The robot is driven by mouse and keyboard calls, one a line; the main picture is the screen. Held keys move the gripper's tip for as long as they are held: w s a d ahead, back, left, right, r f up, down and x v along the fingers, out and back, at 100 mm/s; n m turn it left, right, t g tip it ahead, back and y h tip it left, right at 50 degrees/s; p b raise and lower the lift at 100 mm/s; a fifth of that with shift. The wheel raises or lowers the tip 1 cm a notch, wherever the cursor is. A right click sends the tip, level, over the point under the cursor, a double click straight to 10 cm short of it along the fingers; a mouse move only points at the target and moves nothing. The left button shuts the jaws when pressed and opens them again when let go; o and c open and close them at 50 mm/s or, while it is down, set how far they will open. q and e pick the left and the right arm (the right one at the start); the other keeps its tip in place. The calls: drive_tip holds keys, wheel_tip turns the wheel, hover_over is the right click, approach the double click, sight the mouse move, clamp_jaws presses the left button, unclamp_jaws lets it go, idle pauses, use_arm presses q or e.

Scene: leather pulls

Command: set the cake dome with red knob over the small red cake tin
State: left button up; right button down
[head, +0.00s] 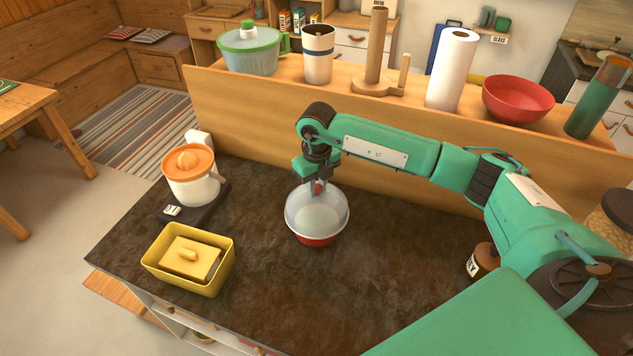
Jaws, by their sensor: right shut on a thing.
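The cake dome (316,213) is clear and whitish, with a red knob (318,188) on top. My right gripper (317,184) comes down from above and is shut on the red knob. The small red cake tin (316,241) shows just under the dome's near rim, on the dark countertop. The dome looks upright and lined up over the tin. I cannot tell whether its rim touches the tin or is slightly above it. The dome hides most of the tin. My left gripper is not in view.
A yellow tub (160,268) with a yellow lidded dish inside and a kitchen scale (190,207) bearing an orange-topped juicer (190,175) stand at left. A raised wooden ledge (240,105) behind holds a paper roll (452,70) and red bowl (517,100). The front counter is clear.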

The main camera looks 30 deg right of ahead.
wheel_tip(320, 180, down, 3)
drive_tip(key=shift+f+b, duration=0.1)
drive_tip(key=shift+b, duration=0.65)
drive_tip(key=shift+f+b, duration=1.4)
drive_tip(key=shift+f, duration=0.2)
drive_tip(key=shift+f, duration=0.15)
drive_tip(key=shift+f+b, duration=0.3)
drive_tip(key=shift+b, duration=0.15)
drive_tip(key=c, duration=1.2)
unclamp_jaws()
drive_tip(key=shift+o, duration=0.2)
drive_tip(key=shift+r, duration=0.15)
